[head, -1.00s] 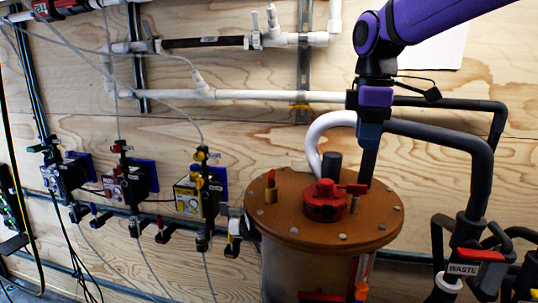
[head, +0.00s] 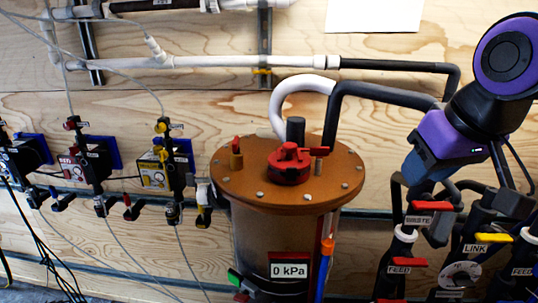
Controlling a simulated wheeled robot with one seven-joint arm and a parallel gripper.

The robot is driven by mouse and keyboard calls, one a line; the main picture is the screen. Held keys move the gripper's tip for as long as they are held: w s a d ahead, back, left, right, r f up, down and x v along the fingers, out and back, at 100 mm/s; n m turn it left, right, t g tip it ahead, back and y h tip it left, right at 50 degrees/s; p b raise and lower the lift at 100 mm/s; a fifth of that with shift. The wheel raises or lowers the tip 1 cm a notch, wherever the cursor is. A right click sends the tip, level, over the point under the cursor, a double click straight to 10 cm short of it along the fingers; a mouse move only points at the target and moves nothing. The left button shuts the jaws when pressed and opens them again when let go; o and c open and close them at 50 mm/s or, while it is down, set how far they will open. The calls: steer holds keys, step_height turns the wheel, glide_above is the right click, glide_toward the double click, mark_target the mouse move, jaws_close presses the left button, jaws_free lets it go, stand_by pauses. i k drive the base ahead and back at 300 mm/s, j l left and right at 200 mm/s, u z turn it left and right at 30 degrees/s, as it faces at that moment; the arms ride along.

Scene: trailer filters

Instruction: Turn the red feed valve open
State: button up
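The valve labelled FEED with a red handle (head: 400,262) is on the lower right, on a white and black pipe below the WASTE valve. Its handle looks roughly level across the pipe. My gripper (head: 418,186) hangs at the end of my purple arm, above the red-handled WASTE valve (head: 432,206) and up from the red feed valve. It appears apart from the red feed valve. Its fingers are dark and hard to make out against the black pipes, so their opening cannot be told.
A brown-lidded tank (head: 238,190) with a 0 kPa gauge (head: 289,271) stands left of the valves. A yellow-handled LINK valve (head: 494,238) and another FEED label (head: 522,271) are close on the right. Black hoses crowd around my gripper. Dosing units (head: 160,172) line the left wall.

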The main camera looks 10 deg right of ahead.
mark_target(408, 259)
steer(key=k+j, duration=0.1)
steer(key=k, duration=0.45)
steer(key=k+j, duration=0.15)
steer(key=k, duration=0.45)
steer(key=j+z, duration=0.05)
